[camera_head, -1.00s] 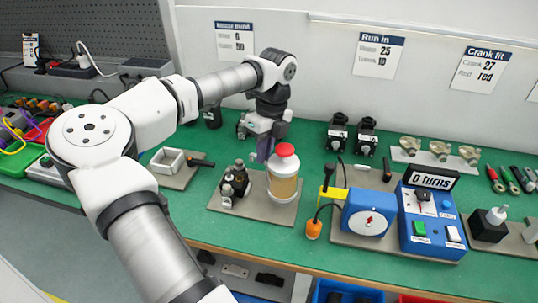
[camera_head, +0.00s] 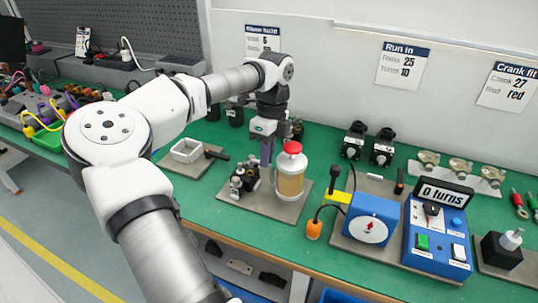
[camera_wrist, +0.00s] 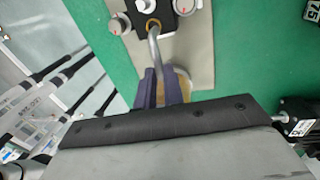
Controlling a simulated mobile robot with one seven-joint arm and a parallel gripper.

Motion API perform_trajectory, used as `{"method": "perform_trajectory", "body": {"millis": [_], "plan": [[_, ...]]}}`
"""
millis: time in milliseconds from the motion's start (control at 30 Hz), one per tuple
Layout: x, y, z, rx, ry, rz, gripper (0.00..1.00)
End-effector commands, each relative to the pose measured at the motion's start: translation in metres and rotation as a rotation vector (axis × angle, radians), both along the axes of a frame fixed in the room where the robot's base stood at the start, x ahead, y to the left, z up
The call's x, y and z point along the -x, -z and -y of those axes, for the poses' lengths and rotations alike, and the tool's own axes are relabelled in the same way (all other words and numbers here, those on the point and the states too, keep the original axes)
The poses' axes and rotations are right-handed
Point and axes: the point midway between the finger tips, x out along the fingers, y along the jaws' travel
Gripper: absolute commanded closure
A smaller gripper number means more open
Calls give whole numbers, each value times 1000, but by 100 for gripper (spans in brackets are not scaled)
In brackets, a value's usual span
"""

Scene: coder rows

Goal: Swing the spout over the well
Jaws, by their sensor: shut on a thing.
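My gripper (camera_head: 266,155) is beside a clear jar (camera_head: 290,186) with a red cap and amber contents. In the wrist view, its purple fingers (camera_wrist: 162,88) are shut on a bent grey metal spout (camera_wrist: 155,48). The spout's far end meets a brass ring (camera_wrist: 153,25), which looks like the well, on a black block (camera_wrist: 150,12). I cannot tell whether the end is above the ring or in it. The black block also shows left of the jar in the head view (camera_head: 243,183). The spout is not clear there. The jar is mostly hidden in the wrist view.
The jar and block stand on a grey plate (camera_head: 262,207) on the green bench (camera_head: 215,218). A blue dial box (camera_head: 369,219) and a blue counter box (camera_head: 437,240) reading "0 turns" stand right. A white tray (camera_head: 186,151) lies left.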

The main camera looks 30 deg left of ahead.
Motion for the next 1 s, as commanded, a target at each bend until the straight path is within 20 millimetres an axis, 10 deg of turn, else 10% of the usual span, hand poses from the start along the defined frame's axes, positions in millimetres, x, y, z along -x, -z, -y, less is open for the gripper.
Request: {"method": "perform_trajectory", "body": {"millis": [733,1000], "plan": [[4,0,-1,2,-74,-1,100],[4,0,-1,1,-73,-1,68]]}}
